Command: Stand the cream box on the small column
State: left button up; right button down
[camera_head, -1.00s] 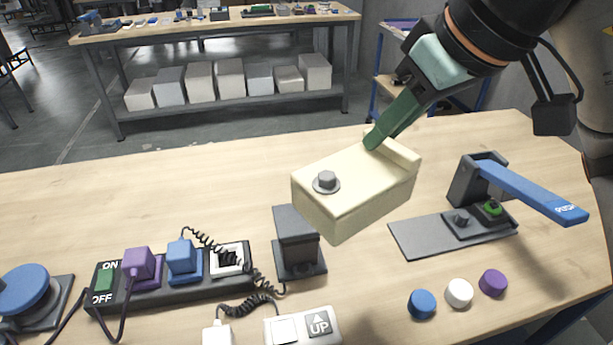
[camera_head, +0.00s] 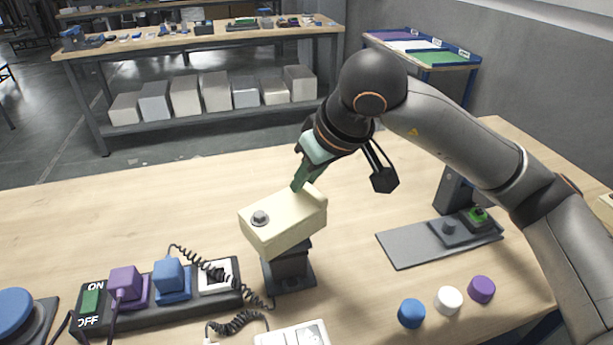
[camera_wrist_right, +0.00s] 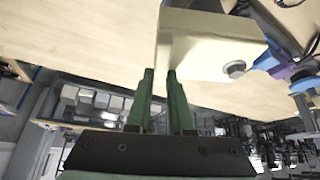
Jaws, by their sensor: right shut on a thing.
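The cream box (camera_head: 285,222) has a grey bolt on its top face and a raised lip at its far right edge. My right gripper (camera_head: 300,184) is shut on that lip and holds the box slightly tilted. The small dark column (camera_head: 289,268) stands on its square base under the box, which hides the column's top. I cannot tell whether the box touches the column. In the right wrist view the two green fingers (camera_wrist_right: 161,75) grip the lip of the cream box (camera_wrist_right: 212,52). My left gripper is not in view.
A power strip (camera_head: 160,300) with purple and blue plugs and coiled cords lies left of the column. A grey plate (camera_head: 415,247) with a green button is at right. Blue, white and purple caps (camera_head: 448,300) sit at front right. The table's back is clear.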

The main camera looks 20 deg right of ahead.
jog(key=shift+f, duration=0.15)
jog(key=c, duration=0.8)
grip_release()
jog(key=shift+r, duration=0.3)
jog(key=v, duration=1.1)
jog(key=shift+s+r, duration=0.25)
jog(key=shift+r, duration=0.05)
